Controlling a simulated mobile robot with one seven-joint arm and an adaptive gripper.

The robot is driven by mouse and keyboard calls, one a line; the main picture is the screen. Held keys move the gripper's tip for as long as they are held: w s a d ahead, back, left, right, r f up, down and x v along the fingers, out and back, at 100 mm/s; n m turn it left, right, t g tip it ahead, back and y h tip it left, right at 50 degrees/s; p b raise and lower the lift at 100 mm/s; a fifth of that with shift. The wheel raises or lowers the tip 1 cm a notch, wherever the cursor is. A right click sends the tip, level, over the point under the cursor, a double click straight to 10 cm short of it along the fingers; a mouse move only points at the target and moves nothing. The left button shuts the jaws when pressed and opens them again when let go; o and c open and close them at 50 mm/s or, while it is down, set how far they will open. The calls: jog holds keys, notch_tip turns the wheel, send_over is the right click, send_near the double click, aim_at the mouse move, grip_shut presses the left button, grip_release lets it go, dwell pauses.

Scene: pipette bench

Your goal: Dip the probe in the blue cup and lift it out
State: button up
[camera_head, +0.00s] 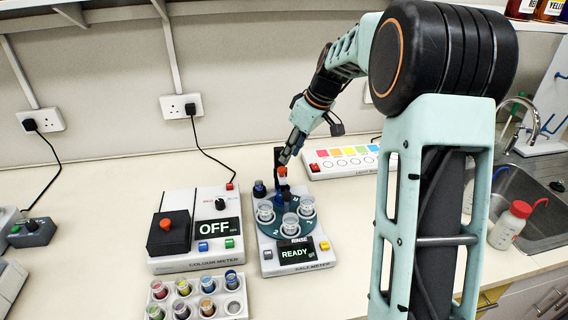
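My gripper (291,149) reaches down over the back of the salt meter. Its fingertips are close to an orange-topped part (282,172), which seems to be the probe; I cannot tell whether they touch it or whether they are open. The salt meter (296,267) has a dark teal turntable (273,226) with clear cups, one at the left (265,212), one at the front (290,225) and one at the right (306,206). Something blue shows below the orange top, but I cannot tell which cup is blue. The meter's display (295,254) reads READY.
The colour meter (192,263) stands just left, its display showing OFF. A white rack (235,309) of coloured vials is in front. A light box (322,168) lies behind right. A sink (515,190) and red-capped bottle (509,226) are at the right.

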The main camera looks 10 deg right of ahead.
aim_at(282, 168)
jog(key=x, duration=0.6)
jog(key=shift+c, duration=0.4)
grip_shut()
